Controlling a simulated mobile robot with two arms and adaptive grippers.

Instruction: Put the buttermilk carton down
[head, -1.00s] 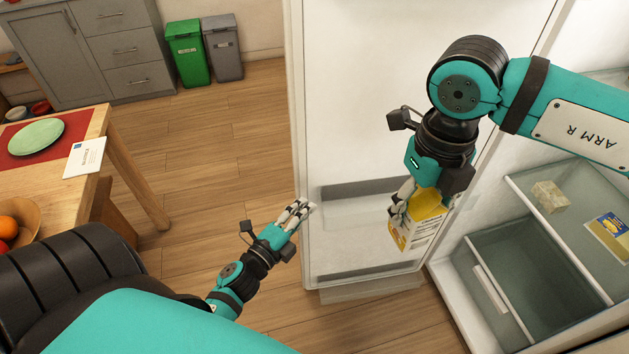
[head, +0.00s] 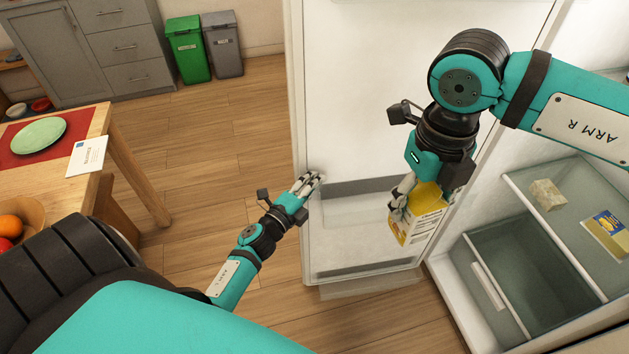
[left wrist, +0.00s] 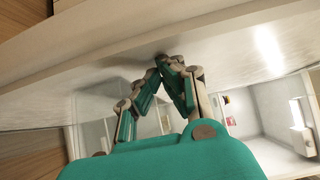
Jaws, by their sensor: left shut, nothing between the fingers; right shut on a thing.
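The buttermilk carton (head: 418,222), yellow and white, hangs tilted in my right gripper (head: 412,205) in the head view. The right gripper is shut on it, and its fingers hide part of the carton. The carton is in front of the open fridge door (head: 345,130), near the door's lower shelf (head: 360,240); I cannot tell whether it touches the shelf. My left gripper (head: 314,180) is shut and empty at the free edge of the door. In the left wrist view its fingertips (left wrist: 165,62) meet close to the white door edge (left wrist: 120,45); contact is unclear.
The fridge interior (head: 500,270) is open at the right, with a pale block (head: 548,194) and a yellow-blue packet (head: 608,232) on a shelf. A wooden table (head: 100,125) stands at the left. Green (head: 188,50) and grey (head: 223,45) bins stand behind. Floor between is clear.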

